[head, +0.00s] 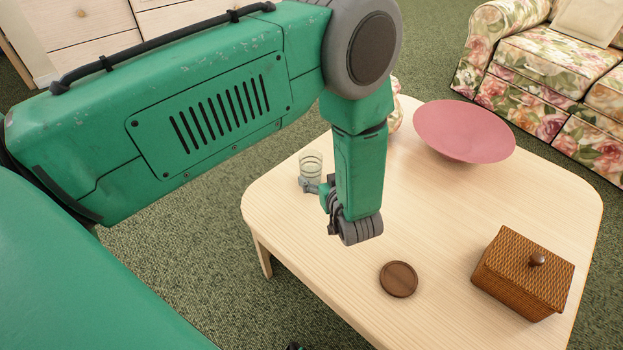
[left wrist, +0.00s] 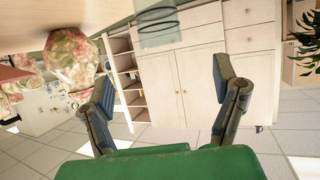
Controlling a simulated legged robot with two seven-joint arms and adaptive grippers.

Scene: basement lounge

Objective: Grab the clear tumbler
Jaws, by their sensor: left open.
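The clear tumbler (head: 311,167) stands upright near the left edge of the pale wooden table (head: 450,215), just left of my left forearm. My left gripper (head: 313,187) is low over the table close to the tumbler's base, partly hidden behind my own wrist. In the left wrist view, which looks upside down, the two fingers of the gripper (left wrist: 163,84) are spread with nothing between them. The tumbler (left wrist: 157,25) shows at the top there, ahead of the gap between the fingers. I cannot tell whether a finger touches it. My right gripper is not in view.
A pink bowl (head: 464,129), a dark round coaster (head: 398,279) and a lidded wicker box (head: 524,272) sit on the table. A floral vase (left wrist: 72,57) is partly hidden behind my arm in the head view. A floral sofa (head: 540,75) stands beyond. The table's middle is clear.

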